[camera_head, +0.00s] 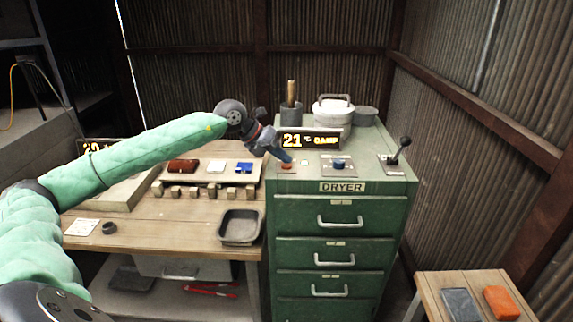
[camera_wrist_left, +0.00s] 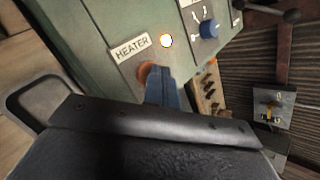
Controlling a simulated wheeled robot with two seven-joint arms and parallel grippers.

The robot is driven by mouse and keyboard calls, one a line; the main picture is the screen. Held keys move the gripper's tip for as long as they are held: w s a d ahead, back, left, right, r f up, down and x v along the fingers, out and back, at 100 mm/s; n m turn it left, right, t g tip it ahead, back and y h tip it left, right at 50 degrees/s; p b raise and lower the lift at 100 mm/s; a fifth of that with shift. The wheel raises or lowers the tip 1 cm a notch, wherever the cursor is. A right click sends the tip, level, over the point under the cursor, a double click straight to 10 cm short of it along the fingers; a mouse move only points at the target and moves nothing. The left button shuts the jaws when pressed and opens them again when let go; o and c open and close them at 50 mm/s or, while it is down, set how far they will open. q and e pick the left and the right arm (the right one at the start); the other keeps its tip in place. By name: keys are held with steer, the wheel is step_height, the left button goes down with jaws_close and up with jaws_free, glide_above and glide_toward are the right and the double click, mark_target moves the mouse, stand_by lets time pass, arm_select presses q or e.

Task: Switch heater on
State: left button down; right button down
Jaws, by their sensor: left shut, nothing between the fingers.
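The green dryer cabinet (camera_head: 341,213) stands right of the workbench, with its control panel on top. In the left wrist view the HEATER label (camera_wrist_left: 131,47) sits beside a round orange-red button (camera_wrist_left: 146,71) and a small lamp (camera_wrist_left: 166,40) that glows white with a yellow rim. In the head view the button (camera_head: 287,167) lies at the panel's left. My left gripper (camera_head: 286,157) is shut and empty, its blue fingertips (camera_wrist_left: 160,88) right at the button and partly hiding it. I cannot tell whether they touch. My right gripper is not in view.
A blue knob (camera_head: 338,163) and a black-balled lever (camera_head: 398,152) stand right of the button. A display (camera_head: 309,140) reading 21 °C DAMP stands behind it. A metal tray (camera_head: 240,227) lies on the workbench to the left.

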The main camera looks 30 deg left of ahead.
mark_target(282, 165)
arm_select(q)
steer(key=shift+r, duration=0.15)
steer(key=shift+r+p, duration=0.9)
steer(key=shift+r, duration=2.1)
